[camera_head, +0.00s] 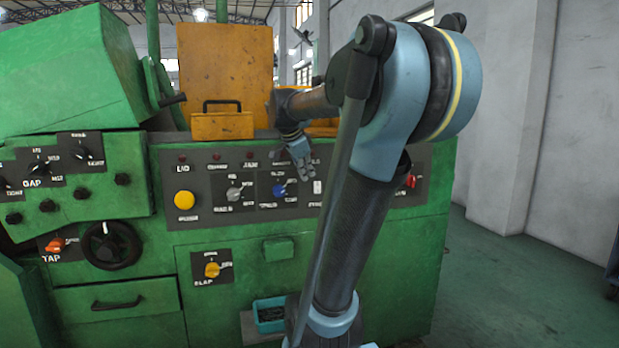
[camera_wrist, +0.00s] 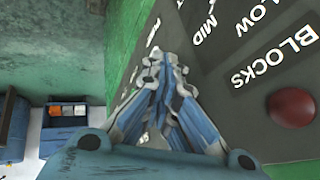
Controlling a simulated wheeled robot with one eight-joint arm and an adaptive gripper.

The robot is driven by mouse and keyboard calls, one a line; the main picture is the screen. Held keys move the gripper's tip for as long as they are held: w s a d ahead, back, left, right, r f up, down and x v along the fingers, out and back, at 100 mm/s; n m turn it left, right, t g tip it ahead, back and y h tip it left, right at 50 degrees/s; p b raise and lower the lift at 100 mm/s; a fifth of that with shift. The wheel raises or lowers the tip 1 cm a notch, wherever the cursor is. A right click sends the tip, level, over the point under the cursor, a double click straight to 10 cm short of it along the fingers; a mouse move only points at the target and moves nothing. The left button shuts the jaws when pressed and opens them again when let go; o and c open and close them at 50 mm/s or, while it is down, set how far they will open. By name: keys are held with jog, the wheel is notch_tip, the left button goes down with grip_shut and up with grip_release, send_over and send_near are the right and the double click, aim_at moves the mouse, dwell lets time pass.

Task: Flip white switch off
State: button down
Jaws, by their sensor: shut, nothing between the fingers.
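A small white switch (camera_head: 318,187) sits on the dark control panel of the green machine in the head view, just right of my fingertips and left of my forearm. Its lever position is too small to tell. My gripper (camera_head: 303,175) points down in front of the panel, its fingers together and empty. In the wrist view, my gripper (camera_wrist: 165,62) is shut close to the panel face, and I cannot make out the white switch there. Whether the fingers touch the panel is unclear.
Left of the gripper are a blue knob (camera_head: 279,189), a grey knob (camera_head: 234,193) and a yellow button (camera_head: 184,200). A red knob (camera_head: 411,181) is at the right. A red button (camera_wrist: 292,107) shows in the wrist view. An orange box (camera_head: 222,125) stands above the panel.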

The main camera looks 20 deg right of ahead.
jog(key=s+a, duration=0.7)
jog(key=s+f+n+y, duration=0.1)
jog(key=s+f+n, duration=0.4)
jog(key=f, duration=0.4)
jog(key=s+a+f+n+g+y, duration=0.1)
jog(key=s+f+n+y, duration=0.1)
jog(key=s+f+n, duration=0.4)
jog(key=s+f+n+g+y, duration=0.1)
jog(key=s+f+n, duration=0.4)
jog(key=f, duration=0.7)
jog(key=shift+s+a+f+y, duration=0.3)
jog(key=shift+s+y, duration=0.1)
jog(key=shift+s, duration=0.6)
jog(key=shift+w+f+g, duration=0.2)
jog(key=shift+w+g, duration=0.1)
jog(key=shift+w, duration=0.15)
